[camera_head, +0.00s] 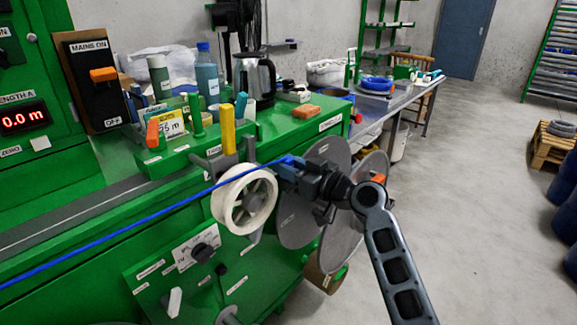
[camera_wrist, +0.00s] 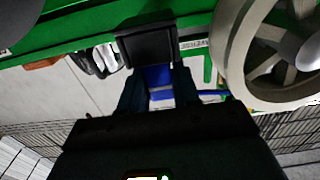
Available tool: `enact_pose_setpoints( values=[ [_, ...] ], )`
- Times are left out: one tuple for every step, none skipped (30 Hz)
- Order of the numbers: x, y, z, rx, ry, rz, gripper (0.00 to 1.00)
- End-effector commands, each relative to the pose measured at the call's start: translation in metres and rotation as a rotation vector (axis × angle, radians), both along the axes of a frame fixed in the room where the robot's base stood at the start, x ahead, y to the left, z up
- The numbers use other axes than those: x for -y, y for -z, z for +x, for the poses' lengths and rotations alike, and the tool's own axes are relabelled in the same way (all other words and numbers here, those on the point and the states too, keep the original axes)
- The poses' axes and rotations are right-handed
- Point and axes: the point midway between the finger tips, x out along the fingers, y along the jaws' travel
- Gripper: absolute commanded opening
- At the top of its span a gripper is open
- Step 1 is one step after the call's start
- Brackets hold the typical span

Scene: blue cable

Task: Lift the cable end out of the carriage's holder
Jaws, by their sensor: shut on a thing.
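The blue cable (camera_head: 130,232) runs taut from the left edge, passing over the white wheel (camera_head: 246,199), up to my gripper. Its end (camera_head: 287,160) is at my gripper (camera_head: 291,170), just right of the wheel. In the wrist view the jaws (camera_wrist: 158,95) are shut around blue material, and the blue cable (camera_wrist: 212,93) leads off to the right toward the wheel (camera_wrist: 262,60). A dark block (camera_wrist: 146,42) sits just beyond the jaws; I cannot tell whether the cable end is inside it or clear of it.
Grey reel discs (camera_head: 300,215) hang just below and behind my gripper. A yellow lever (camera_head: 228,137) stands above the wheel. A kettle (camera_head: 254,78) and bottles stand on the green machine (camera_head: 75,285). The floor (camera_head: 470,190) to the right is open.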

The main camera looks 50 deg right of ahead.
Motion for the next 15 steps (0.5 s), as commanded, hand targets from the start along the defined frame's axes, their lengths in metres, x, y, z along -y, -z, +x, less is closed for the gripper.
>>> enact_pose_setpoints(
  values=[
    [0.0001,-0.0019,-0.0001,0.002,0.0,0.0,0.0],
    [0.0001,-0.0024,-0.0001,0.002,0.0,0.0,0.0],
    [0.0001,-0.003,0.0,0.002,0.0,0.0,0.0],
    [0.0,-0.0035,0.0,0.003,0.0,0.0,0.0],
    [0.0,-0.004,0.0,0.003,0.0,-0.001,0.0],
    [0.0,-0.0047,0.0,0.003,0.0,-0.001,0.0],
    [0.0,-0.0053,0.0,0.004,0.0,-0.001,0.0],
    [0.0,-0.0059,0.0,0.004,0.0,-0.001,0.0],
    [0.0001,-0.0065,0.0,0.005,0.0,-0.001,0.0],
    [0.0001,-0.0068,0.0,0.004,0.0,-0.001,0.0],
    [0.0,-0.007,0.0,0.004,0.0,-0.001,0.0],
    [0.0,-0.0072,0.0001,0.004,0.0,-0.001,0.0],
    [0.0,-0.0074,0.0001,0.004,0.0,-0.001,0.0],
    [0.0,-0.0076,0.0001,0.003,0.0,-0.001,0.0],
    [0.0,-0.0079,0.0,0.003,0.0,-0.001,0.0]
  ],
)
